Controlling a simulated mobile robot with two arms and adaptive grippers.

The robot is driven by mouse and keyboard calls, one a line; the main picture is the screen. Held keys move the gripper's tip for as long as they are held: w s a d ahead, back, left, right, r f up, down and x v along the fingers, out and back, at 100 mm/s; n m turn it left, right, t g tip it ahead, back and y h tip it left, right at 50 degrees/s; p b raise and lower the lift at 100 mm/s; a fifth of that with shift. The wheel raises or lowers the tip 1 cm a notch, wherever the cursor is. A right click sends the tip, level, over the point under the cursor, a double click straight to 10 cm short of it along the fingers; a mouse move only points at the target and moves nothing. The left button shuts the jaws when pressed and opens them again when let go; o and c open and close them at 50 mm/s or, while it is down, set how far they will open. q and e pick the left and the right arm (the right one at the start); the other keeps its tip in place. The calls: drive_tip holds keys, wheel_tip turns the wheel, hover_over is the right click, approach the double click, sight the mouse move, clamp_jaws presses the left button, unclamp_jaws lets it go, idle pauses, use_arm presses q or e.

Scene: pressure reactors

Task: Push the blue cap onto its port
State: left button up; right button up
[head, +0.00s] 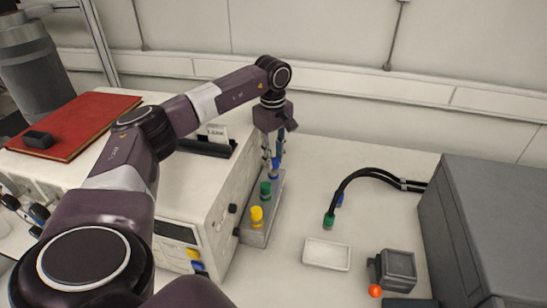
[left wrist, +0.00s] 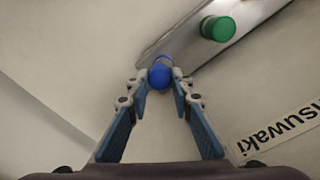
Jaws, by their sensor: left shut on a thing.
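My left gripper (head: 272,162) reaches down from above at the far end of a grey block (head: 257,238) beside the white instrument. It is shut on the blue cap (left wrist: 160,76), which sits between the fingertips in the left wrist view. In the head view the fingers largely cover the cap and the port below it, so I cannot tell how far the cap sits on its port. A green cap (head: 265,188) and a yellow cap (head: 257,215) stand upright on the same block, nearer to me. The green cap also shows in the left wrist view (left wrist: 218,29). My right gripper is out of view.
The white instrument (head: 215,205) stands left of the block. To the right are a white tray (head: 327,254), black hoses (head: 365,173) with green and blue ends, a small grey device (head: 398,268) with an orange knob, and a large grey box (head: 490,230). Bare bench lies between.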

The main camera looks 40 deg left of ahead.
use_arm(q)
drive_tip(key=shift+s+d+f, duration=0.2)
drive_tip(key=shift+s+f, duration=0.05)
drive_tip(key=shift+f, duration=0.35)
drive_tip(key=shift+s+d+f, duration=0.2)
drive_tip(key=shift+f, duration=0.35)
drive_tip(key=o, duration=0.9)
drive_tip(key=shift+o, duration=0.2)
drive_tip(key=shift+r, duration=0.15)
wheel_tip(320, 180, up, 14)
drive_tip(key=shift+w+a, duration=0.25)
drive_tip(key=shift+a, duration=0.1)
